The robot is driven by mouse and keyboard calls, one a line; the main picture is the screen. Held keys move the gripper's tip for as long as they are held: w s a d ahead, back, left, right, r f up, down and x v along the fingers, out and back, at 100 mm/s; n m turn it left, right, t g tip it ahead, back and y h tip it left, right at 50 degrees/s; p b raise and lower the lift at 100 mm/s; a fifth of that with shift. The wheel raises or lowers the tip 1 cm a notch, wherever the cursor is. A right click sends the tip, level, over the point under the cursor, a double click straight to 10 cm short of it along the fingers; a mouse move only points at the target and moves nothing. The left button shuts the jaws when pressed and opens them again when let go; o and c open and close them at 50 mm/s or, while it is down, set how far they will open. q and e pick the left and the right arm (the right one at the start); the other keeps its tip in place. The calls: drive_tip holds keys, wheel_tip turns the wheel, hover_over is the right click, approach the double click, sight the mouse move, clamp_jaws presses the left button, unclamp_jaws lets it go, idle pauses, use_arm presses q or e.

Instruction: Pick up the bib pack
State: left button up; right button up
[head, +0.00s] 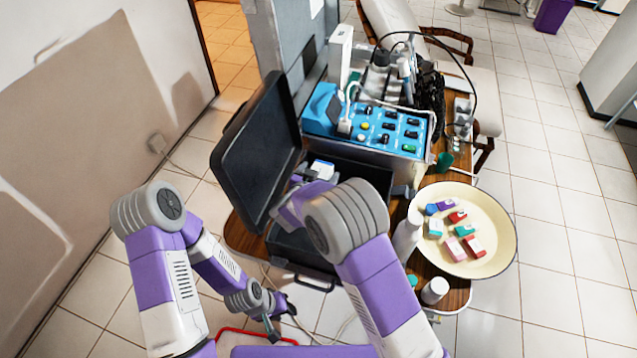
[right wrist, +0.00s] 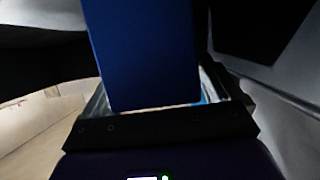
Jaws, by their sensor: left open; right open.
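A blue box-shaped pack (right wrist: 145,55), which I take to be the bib pack, stands large in the right wrist view. My right gripper (right wrist: 156,92) is open, with one finger on each side of the pack's near end; I cannot tell whether they touch it. In the head view my right arm reaches into the open black case (head: 288,245), and its wrist hides most of the inside and the gripper. A small white and blue patch (head: 322,169) shows in the case; I cannot tell what it is. My left gripper (head: 281,322) hangs low near the floor, open and empty.
The case lid (head: 262,150) stands upright on the left. Behind the case is a blue control panel (head: 380,130) with hoses. A cream tray (head: 490,235) with several small boxes is at right. White bottles (head: 434,291) stand near the table's front edge.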

drive_tip(key=c, duration=1.1)
